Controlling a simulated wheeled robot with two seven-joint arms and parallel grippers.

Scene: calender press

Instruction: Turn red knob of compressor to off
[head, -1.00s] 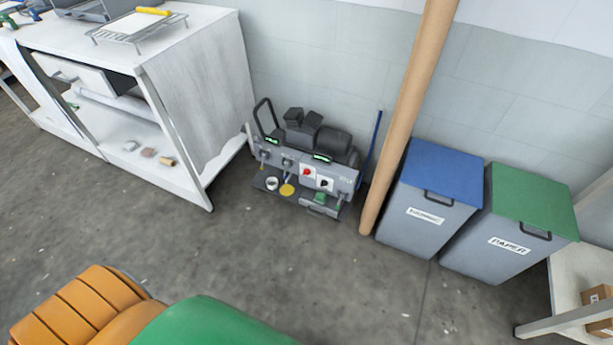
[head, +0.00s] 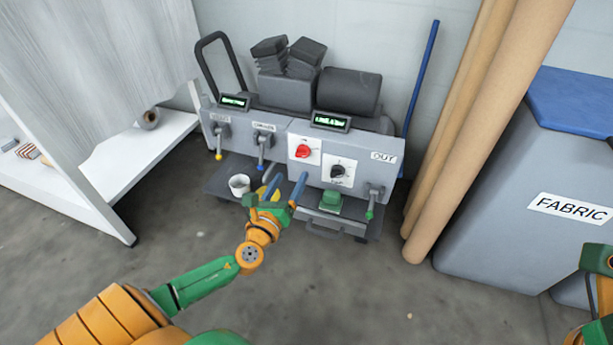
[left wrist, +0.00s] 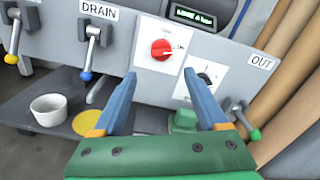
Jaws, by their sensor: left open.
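The compressor (head: 350,150) stands on the floor by the wall. Its red knob (head: 303,151) sits on a white plate on the front panel, and it also shows in the left wrist view (left wrist: 161,50). The knob's bar lies roughly sideways there; its small labels are hard to read. My left gripper (head: 287,184) is open and empty, low in front of the panel. In the left wrist view its blue fingers (left wrist: 160,76) are spread below the knob and apart from it. Only a piece of my right arm shows at the right edge; its jaws are out of view.
A black knob (head: 340,172) is right of the red one. Levers (head: 262,140) line the panel. A white cup (head: 239,184) and green block (head: 331,201) are on the lower shelf. Brown rolls (head: 465,120) and a fabric bin (head: 530,200) stand right, a white bench (head: 90,100) left.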

